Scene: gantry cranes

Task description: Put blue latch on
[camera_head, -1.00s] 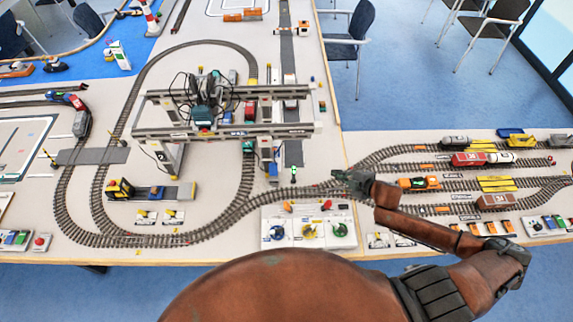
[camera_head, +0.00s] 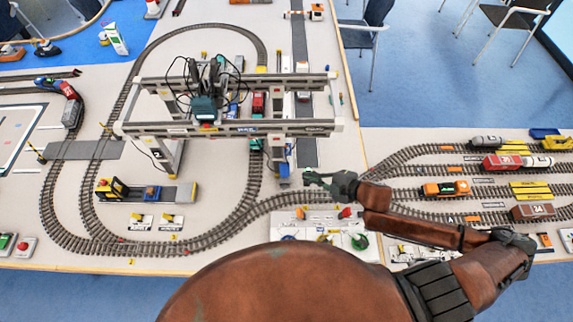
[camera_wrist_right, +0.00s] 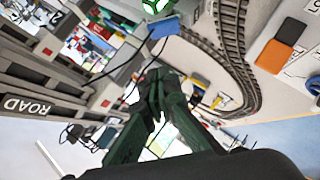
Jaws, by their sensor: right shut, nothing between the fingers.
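A white control panel (camera_head: 346,215) lies on the table below the tracks. Along its front are a blue round part (camera_head: 289,237), a yellow round part (camera_head: 325,238) and a green round part (camera_head: 360,241). The blue one is probably the blue latch; its lower side is cut off by my body, and its setting cannot be told. My right gripper (camera_head: 316,179) reaches leftward above the table, just behind the panel. It is shut and empty; its dark green fingers also show in the right wrist view (camera_wrist_right: 157,88). My left gripper is not in view.
A gantry crane (camera_head: 230,128) stands over the tracks to the left of my right gripper. Curved track (camera_head: 250,212) runs beside the panel. Train cars, including an orange one (camera_head: 445,189), stand on the right-hand tracks. A yellow-ended loading stand (camera_head: 148,191) is at the left.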

